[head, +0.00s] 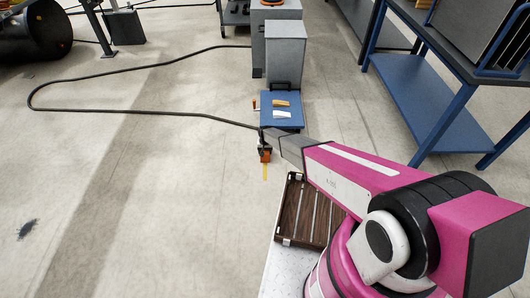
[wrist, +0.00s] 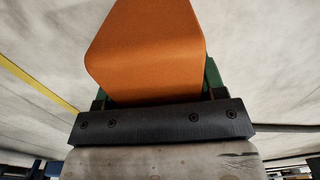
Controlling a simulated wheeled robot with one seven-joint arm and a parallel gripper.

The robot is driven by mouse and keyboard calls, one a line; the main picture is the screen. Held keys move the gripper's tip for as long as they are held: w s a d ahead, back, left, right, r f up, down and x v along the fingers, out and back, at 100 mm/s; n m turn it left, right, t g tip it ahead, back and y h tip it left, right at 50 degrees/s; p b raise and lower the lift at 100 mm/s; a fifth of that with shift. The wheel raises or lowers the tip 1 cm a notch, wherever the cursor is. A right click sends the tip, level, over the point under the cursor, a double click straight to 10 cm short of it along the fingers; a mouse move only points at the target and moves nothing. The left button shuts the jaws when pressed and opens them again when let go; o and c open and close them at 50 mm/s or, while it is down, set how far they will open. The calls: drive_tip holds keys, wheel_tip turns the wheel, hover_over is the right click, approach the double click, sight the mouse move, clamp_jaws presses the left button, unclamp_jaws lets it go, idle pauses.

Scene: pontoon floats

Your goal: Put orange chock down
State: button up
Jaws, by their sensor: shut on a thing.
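The orange chock (wrist: 150,50) fills the upper middle of the wrist view, close to the camera, with a dark gripper bar below it. In the head view the chock (head: 265,155) is a small orange block at the end of my arm. My gripper (head: 265,146) is shut on it. A yellow line lies on the floor just below it in the picture. I cannot tell whether the chock touches the floor. The fingertips are mostly hidden behind the chock in the wrist view.
A blue platform (head: 268,112) with small items lies just beyond the gripper, before grey boxes (head: 285,50). A black cable (head: 130,112) loops over the floor at left. A brown slatted tray (head: 297,220) is near my base. A blue workbench (head: 420,90) stands right.

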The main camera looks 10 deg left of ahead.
drive_tip(key=shift+f, duration=0.15)
drive_tip(key=o, duration=1.3)
wheel_tip(320, 180, up, 12)
drive_tip(key=shift+r, duration=0.25)
drive_tip(key=s+d+r+m, duration=0.1)
drive_tip(key=s+d+r, duration=0.4)
drive_tip(key=d+r, duration=0.55)
drive_tip(key=s+d+r, duration=0.4)
drive_tip(key=d+r, duration=0.5)
drive_tip(key=d, duration=0.3)
drive_tip(key=s+d+r+m, duration=0.1)
drive_tip(key=s+d+r, duration=0.4)
drive_tip(key=d+r, duration=0.55)
drive_tip(key=s+d+r, duration=0.9)
drive_tip(key=s+d, duration=0.1)
drive_tip(key=d, duration=0.1)
drive_tip(key=shift+s+d+r+m, duration=0.2)
drive_tip(key=shift+s+m, duration=0.1)
drive_tip(key=shift+s, duration=0.1)
